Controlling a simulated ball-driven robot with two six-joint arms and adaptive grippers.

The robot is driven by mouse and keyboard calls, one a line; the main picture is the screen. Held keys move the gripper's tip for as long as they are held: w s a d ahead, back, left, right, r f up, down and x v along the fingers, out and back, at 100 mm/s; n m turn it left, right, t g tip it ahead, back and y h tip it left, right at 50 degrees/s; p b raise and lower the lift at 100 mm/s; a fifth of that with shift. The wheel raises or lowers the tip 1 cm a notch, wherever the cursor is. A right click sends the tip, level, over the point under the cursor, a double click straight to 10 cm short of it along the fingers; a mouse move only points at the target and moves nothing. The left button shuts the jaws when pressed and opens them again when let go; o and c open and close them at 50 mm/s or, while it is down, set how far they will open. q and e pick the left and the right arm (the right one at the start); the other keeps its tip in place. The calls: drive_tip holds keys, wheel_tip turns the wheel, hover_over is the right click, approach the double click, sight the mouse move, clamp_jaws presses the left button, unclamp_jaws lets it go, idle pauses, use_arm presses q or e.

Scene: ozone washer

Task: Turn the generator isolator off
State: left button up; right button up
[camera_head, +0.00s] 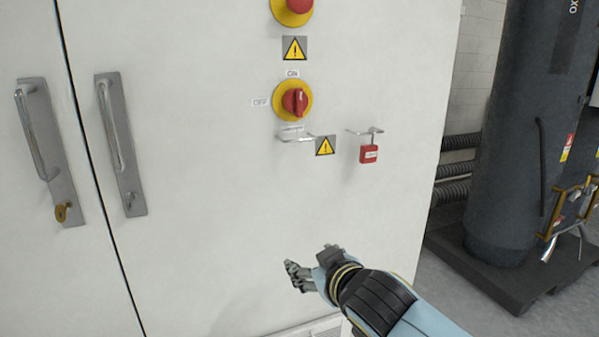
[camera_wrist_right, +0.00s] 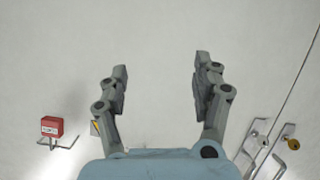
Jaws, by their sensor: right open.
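The isolator (camera_head: 294,101) is a red rotary handle on a yellow disc, on the white cabinet face in the head view. Its handle stands upright, in line with the ON label (camera_head: 293,73) above it; the OFF label (camera_head: 260,102) is to its left. My right gripper (camera_head: 291,268) is well below the isolator, in front of the cabinet. In the right wrist view my right gripper (camera_wrist_right: 160,80) is open, with nothing between its fingers. The isolator does not show in the wrist view. My left gripper is out of view.
A red padlock (camera_head: 369,154) hangs from a hook (camera_head: 366,132) right of the isolator; it also shows in the wrist view (camera_wrist_right: 52,126). An empty bracket (camera_head: 296,137) juts out below the isolator. A red button (camera_head: 297,5) sits above. Door handles (camera_head: 121,143) are left. A dark tank (camera_head: 515,130) stands right.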

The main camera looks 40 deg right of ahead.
wheel_tip(320, 180, up, 12)
drive_tip(key=w+t+p, duration=0.1)
drive_tip(key=t, duration=0.1)
drive_tip(key=m+t+h+p, duration=0.2)
approach(300, 104)
drive_tip(key=p+x, duration=0.2)
drive_tip(key=x, duration=0.7)
drive_tip(key=shift+w+d, duration=0.15)
drive_tip(key=shift+w, duration=0.25)
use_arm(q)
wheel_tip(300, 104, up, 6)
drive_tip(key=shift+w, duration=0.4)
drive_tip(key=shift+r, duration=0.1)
use_arm(e)
drive_tip(key=shift+c, duration=0.2)
drive_tip(key=c, duration=1.1)
